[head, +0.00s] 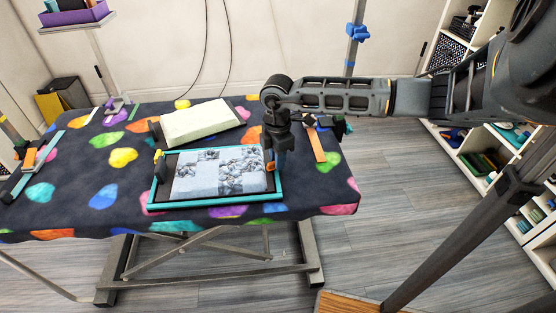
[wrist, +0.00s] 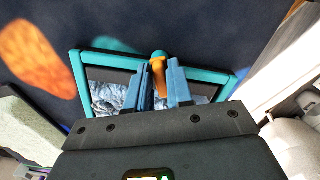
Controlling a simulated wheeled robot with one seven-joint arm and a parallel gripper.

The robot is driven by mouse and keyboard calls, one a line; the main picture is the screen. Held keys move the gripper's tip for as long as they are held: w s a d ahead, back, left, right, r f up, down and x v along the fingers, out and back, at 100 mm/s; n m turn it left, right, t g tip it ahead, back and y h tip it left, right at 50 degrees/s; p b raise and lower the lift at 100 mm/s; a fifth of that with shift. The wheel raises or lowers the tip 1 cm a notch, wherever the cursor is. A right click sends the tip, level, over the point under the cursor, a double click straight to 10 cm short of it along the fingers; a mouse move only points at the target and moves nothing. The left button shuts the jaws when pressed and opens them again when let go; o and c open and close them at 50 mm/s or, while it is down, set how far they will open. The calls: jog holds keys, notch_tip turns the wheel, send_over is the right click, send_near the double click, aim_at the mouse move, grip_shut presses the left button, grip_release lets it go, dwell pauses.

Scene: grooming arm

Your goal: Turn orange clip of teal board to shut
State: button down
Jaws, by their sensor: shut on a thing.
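The teal board (head: 222,201) lies flat on the dark spotted table cover, with a grey and white patterned pad (head: 215,175) on it. The teal frame also shows in the wrist view (wrist: 103,57). The orange clip (head: 270,167) is at the board's right side in the head view. In the wrist view the orange clip (wrist: 158,62) stands between my two blue fingers. My gripper (head: 278,168) points down at the board's right edge and is shut on the orange clip. The fingers and palm hide part of the clip and the board.
A yellow clip (head: 159,155) is at the board's left side. A pale pad (head: 201,122) lies behind the board. An orange strip (head: 317,146) lies just right of my gripper. The table's front edge is close, with bare cover to the board's left. Shelves (head: 482,130) stand at right.

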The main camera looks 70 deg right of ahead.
jog(key=shift+m+p, duration=0.3)
jog(key=shift+m, duration=0.2)
jog(key=shift+r, duration=0.1)
jog(key=shift+m+p, duration=0.4)
jog(key=shift+p, duration=0.15)
jog(key=shift+m+p, duration=0.9)
jog(key=shift+p, duration=0.1)
jog(key=c, duration=1)
grip_release()
jog(key=shift+c, duration=0.2)
